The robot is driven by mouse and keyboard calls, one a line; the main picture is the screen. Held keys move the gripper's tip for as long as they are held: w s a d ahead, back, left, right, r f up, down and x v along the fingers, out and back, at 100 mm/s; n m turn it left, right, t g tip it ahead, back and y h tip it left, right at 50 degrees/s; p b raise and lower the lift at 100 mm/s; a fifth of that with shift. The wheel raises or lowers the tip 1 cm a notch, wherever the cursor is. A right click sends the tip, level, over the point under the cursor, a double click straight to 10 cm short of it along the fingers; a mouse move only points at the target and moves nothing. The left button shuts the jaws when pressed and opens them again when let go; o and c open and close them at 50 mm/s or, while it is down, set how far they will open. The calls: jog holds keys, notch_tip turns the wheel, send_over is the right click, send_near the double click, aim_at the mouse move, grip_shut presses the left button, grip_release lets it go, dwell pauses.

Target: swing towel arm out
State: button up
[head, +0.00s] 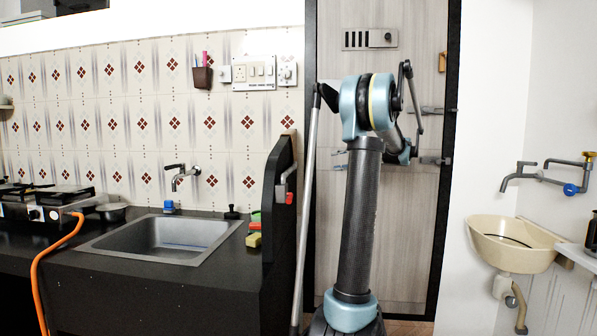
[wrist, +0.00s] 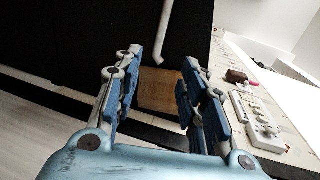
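A grey bent bar with a red end (head: 283,183) is fixed to the side of the black upright panel at the counter's right end; it looks like the towel arm, seen small and nearly edge-on. In the wrist view a pale bar with a bent tip (wrist: 167,30) shows against the black surface, beyond and above my fingers; I cannot tell for sure whether it is the same bar. My gripper (wrist: 155,92) is open, its two blue-padded fingers well apart with nothing between them, and apart from the bar. In the head view my gripper is largely hidden behind my arm.
The black panel (head: 278,225) borders the counter with a sink (head: 165,240). A long grey pole (head: 307,190) leans beside it. A door (head: 410,220) stands behind my arm. A washbasin (head: 510,243) is at the right. The wrist view shows a switchboard (wrist: 250,110).

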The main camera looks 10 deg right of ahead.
aim_at(295, 168)
jog(key=x, duration=1.6)
jog(key=shift+a, duration=0.4)
jog(key=shift+w+f, duration=0.1)
grip_shut()
